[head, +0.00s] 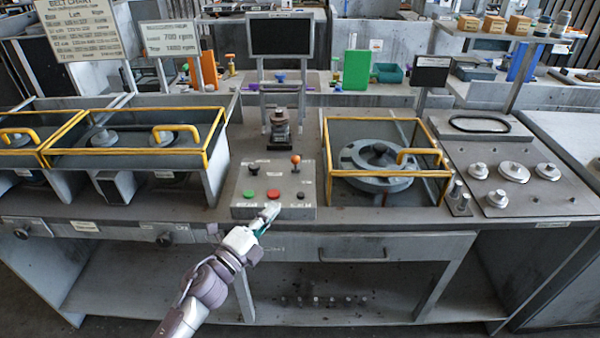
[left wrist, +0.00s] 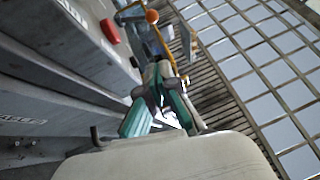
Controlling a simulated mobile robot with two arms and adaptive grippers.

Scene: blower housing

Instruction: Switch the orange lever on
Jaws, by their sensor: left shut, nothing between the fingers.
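The orange lever (head: 295,161) stands on the top right of a grey control box (head: 242,187), a ball knob on a short stem. In the left wrist view its orange knob (left wrist: 152,16) shows at the top, beyond the fingertips. My left gripper (head: 270,212) is at the front edge of the box, below and left of the lever and apart from it. In the left wrist view its green-sided fingers (left wrist: 160,70) are together with nothing between them. My right gripper is not in view.
The box also carries a red button (head: 273,193), a green button (head: 252,196) and black knobs. The red button also shows in the left wrist view (left wrist: 110,31). Yellow-framed guards stand left (head: 135,151) and right (head: 388,173). A dark cylindrical fitting (head: 280,128) stands behind the box.

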